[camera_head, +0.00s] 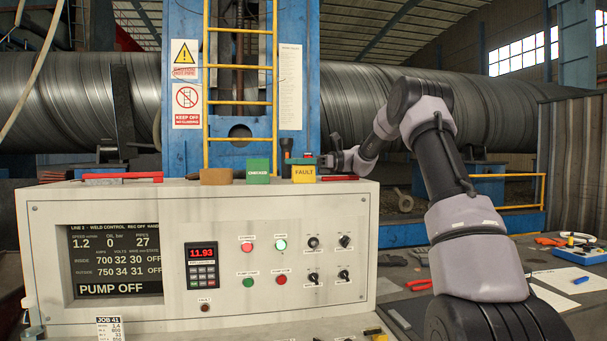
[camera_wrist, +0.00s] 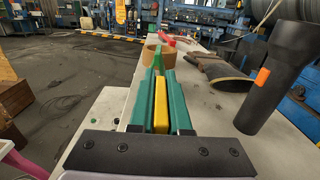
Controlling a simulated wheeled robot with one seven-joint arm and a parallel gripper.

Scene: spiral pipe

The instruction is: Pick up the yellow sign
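The yellow sign (camera_head: 303,174), marked FAULT, stands upright on top of the grey console, right of the green CHECKED sign (camera_head: 258,171). My gripper (camera_head: 303,160) reaches in from the right at the sign's upper edge. In the wrist view, the yellow sign (camera_wrist: 161,104) lies between my gripper's two green fingers (camera_wrist: 163,78). It fills the space between them, with no clear gap on either side. The sign's base looks level with the console top, and no lift shows. The green sign also shows just beyond the fingertips (camera_wrist: 157,60).
A brown ring (camera_head: 216,176) and red-handled tools (camera_head: 122,177) lie left on the console (camera_head: 120,195). A black flashlight (camera_wrist: 272,75) stands close to the right of my gripper in the wrist view. A blue column with a yellow ladder (camera_head: 240,103) rises behind.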

